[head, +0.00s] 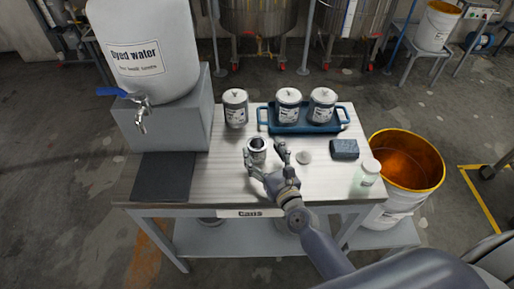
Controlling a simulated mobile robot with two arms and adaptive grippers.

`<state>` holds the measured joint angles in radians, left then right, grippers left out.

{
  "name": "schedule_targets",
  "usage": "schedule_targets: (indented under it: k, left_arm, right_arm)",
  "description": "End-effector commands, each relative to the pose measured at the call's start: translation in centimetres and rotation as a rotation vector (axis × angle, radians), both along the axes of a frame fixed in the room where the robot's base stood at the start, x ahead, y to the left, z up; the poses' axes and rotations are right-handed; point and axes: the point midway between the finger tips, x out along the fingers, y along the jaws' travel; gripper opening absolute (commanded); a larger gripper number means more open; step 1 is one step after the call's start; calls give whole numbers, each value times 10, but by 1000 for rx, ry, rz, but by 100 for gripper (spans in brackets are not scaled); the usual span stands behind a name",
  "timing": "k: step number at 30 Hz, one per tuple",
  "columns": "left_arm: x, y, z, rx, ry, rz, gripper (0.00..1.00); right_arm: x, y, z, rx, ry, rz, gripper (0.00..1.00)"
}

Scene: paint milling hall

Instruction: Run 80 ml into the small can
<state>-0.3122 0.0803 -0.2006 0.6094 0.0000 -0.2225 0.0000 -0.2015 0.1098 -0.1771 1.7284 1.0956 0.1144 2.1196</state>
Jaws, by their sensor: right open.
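The small open metal can (257,145) stands upright on the bench, with its mouth facing up. My right gripper (266,157) is open, with one finger on each side of the can's near part; I cannot tell whether either finger touches it. The white container labelled "Dyed water" (150,35) stands on a grey block (170,118) at the left. Its metal tap (141,115) has a blue lever (112,92) and points down above a dark mat (163,178). No stream shows at the tap. My left gripper is not in view.
A lidded can (235,110) stands behind the small can. A blue tray (306,127) holds several lidded cans. A small pale lid-like piece (304,157), a dark sponge (344,149) and a bottle (367,173) lie right. An orange-lined bucket (408,160) stands beside the bench.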

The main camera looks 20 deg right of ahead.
Motion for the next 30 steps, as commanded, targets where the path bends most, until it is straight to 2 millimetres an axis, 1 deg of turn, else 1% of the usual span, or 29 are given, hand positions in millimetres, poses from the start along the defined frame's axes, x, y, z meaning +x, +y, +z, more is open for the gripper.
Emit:
schedule_targets:
  k: [1,3,6,10,16,17,18,20,21,23,30]
  left_arm:
    - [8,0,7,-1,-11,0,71]
    - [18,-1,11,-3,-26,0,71]
    - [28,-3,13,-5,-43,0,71]
    - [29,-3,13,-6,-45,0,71]
    - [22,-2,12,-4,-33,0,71]
    - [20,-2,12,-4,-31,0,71]
    - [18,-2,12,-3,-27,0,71]
    - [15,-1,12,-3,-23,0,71]
    - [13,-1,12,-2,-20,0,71]
    - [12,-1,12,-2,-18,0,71]
    - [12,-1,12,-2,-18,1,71]
  right_arm:
    - [9,3,5,0,-2,1,72]
    - [19,6,5,0,-2,0,72]
    - [31,7,3,-2,-2,-1,72]
    - [38,7,2,0,0,-1,72]
    - [38,7,1,0,0,-1,72]
    - [38,7,1,0,0,-1,68]
    - [38,7,1,0,0,-1,59]
    - [38,7,1,0,0,-1,45]
    - [38,7,1,0,0,-1,36]
    - [38,7,1,0,0,-1,24]
    - [38,7,1,0,0,-1,24]
